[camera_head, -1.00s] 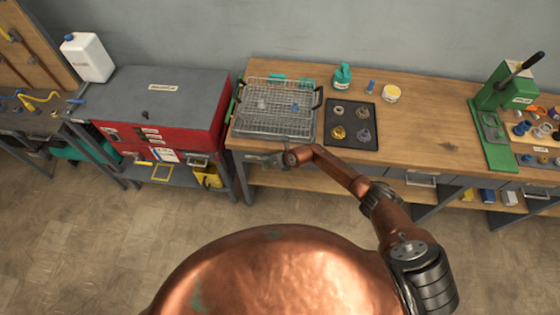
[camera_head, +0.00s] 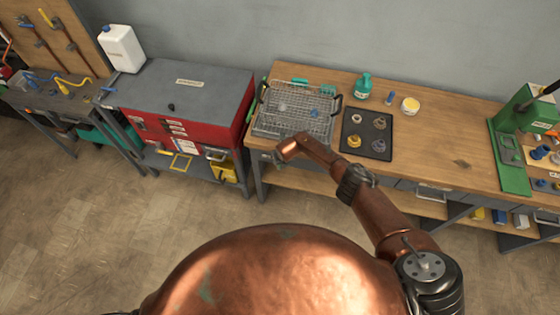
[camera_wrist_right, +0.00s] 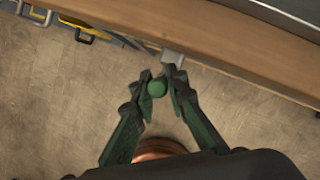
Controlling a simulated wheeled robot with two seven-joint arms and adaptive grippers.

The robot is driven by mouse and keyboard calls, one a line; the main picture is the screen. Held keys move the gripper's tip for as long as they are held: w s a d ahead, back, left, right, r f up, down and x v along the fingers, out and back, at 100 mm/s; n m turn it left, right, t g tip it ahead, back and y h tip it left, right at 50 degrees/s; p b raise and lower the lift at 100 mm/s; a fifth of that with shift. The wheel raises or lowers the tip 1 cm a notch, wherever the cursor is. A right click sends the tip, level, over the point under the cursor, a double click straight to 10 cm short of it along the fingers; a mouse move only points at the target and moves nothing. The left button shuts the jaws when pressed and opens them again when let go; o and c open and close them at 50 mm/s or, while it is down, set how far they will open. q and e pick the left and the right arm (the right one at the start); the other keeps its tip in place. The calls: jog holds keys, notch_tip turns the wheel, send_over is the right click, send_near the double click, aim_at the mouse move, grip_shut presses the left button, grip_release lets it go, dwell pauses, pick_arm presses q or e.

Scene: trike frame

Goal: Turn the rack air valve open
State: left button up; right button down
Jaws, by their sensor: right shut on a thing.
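In the right wrist view, a round green knob (camera_wrist_right: 157,88), which looks like the air valve's handle, sits between the dark green fingers of my right gripper (camera_wrist_right: 160,82). The fingers are shut on it. A small grey fitting (camera_wrist_right: 173,58) on the bench's front edge is right by the fingertips. In the head view, my right arm reaches to the bench's front left edge, below the wire rack (camera_head: 296,105). The hand and valve are mostly hidden there by my wrist. The valve's turn angle cannot be told. My left gripper is not in view.
The wooden bench (camera_head: 455,135) carries a dark tray (camera_head: 367,145) of small parts, a teal bottle (camera_head: 363,86) and a green press (camera_head: 510,160). A red cabinet (camera_head: 190,132) stands left of the bench. The floor in front is clear.

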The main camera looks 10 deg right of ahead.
jog(key=c, duration=1.9)
grip_release()
jog(key=shift+r, duration=0.35)
jog(key=v, duration=1.1)
jog(key=shift+s, duration=0.25)
